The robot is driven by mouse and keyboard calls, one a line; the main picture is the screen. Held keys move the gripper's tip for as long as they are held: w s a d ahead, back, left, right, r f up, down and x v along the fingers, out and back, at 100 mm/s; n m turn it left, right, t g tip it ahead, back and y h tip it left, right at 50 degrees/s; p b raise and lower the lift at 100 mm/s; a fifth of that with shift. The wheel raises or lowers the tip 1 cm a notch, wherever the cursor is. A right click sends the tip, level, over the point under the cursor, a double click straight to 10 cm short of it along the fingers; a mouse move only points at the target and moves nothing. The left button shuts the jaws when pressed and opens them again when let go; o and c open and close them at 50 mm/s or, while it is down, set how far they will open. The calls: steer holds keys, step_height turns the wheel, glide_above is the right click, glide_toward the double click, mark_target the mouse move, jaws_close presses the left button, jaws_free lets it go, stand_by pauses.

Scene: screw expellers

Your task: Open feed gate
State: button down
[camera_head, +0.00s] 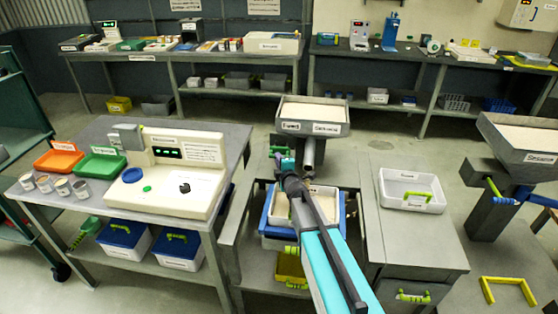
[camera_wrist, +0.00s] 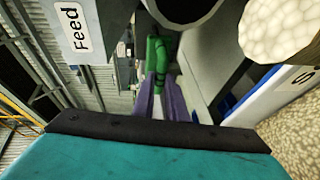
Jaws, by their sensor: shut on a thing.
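The feed hopper (camera_head: 340,128), a grey tray full of pale grain, stands at the centre with "Feed" and "Sesame" labels. Its "Feed" label (camera_wrist: 80,32) also shows at the upper left of the wrist view. A green gate handle (camera_wrist: 157,58) sits below the hopper; it also shows in the head view (camera_head: 279,149), left of a dark grey spout (camera_head: 308,150). My gripper (camera_wrist: 159,88) has its purple fingers on the green handle and is shut on it. In the head view my gripper (camera_head: 284,160) partly hides the handle. How far the gate is open cannot be told.
A blue and white bin (camera_head: 271,212) stands under my arm. A white bin (camera_head: 410,188) is on the right cabinet. A left table holds a cream machine (camera_head: 168,185), trays and cups. A second hopper (camera_head: 522,138) stands at far right.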

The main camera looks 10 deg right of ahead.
steer(key=shift+s, duration=0.1)
steer(key=c, duration=1.8)
jaws_free()
steer(key=shift+o, duration=0.2)
steer(key=shift+s, duration=0.15)
steer(key=shift+s+d+r+b, duration=0.15)
steer(key=shift+s+r, duration=0.1)
steer(key=shift+s, duration=0.95)
steer(key=shift+s+d+r+b, duration=0.1)
steer(key=shift+s+r, duration=0.1)
steer(key=shift+s, duration=0.95)
steer(key=shift+s+d+r+b, duration=0.15)
steer(key=shift+s+r, duration=0.1)
steer(key=shift+s, duration=0.95)
steer(key=shift+a+r, duration=0.1)
